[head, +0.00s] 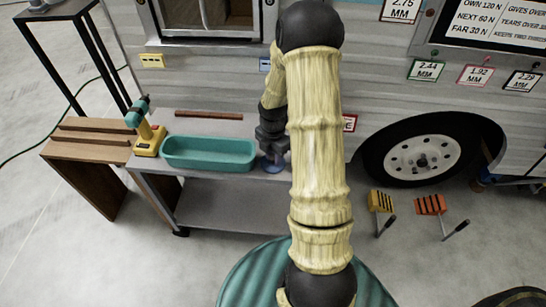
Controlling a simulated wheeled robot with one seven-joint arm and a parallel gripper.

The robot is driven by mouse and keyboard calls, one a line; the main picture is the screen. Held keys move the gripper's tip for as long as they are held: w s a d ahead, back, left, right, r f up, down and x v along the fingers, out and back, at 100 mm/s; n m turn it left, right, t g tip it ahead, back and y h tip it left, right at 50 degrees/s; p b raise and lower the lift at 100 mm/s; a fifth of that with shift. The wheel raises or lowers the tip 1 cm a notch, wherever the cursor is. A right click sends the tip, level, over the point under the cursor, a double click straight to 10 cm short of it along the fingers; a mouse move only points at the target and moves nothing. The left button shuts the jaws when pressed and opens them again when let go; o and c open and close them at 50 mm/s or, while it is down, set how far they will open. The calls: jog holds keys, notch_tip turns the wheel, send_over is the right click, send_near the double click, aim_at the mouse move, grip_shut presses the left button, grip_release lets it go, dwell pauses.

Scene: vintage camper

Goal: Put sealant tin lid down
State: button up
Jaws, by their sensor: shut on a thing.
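My gripper (274,153) hangs over the right part of a grey bench top, just right of a teal tray, partly hidden behind my arm. It is shut on a small blue-grey round thing (271,166), which looks like the sealant tin lid, at or just above the bench surface. The view is too small to tell whether the lid touches the bench. No separate sealant tin can be made out.
The teal tray (209,140) stands left of my gripper on the grey bench (227,180). A yellow and teal drill (147,132) stands at the bench's left end. A brown strip (208,115) lies behind the tray. The camper wall (180,80) rises close behind.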

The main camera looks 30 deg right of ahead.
aim_at(273, 157)
jog(key=shift+f, duration=0.4)
jog(key=o, duration=1)
jog(key=shift+r, duration=0.1)
notch_tip(273, 157, up, 12)
jog(key=p, duration=0.2)
jog(key=shift+r, duration=0.1)
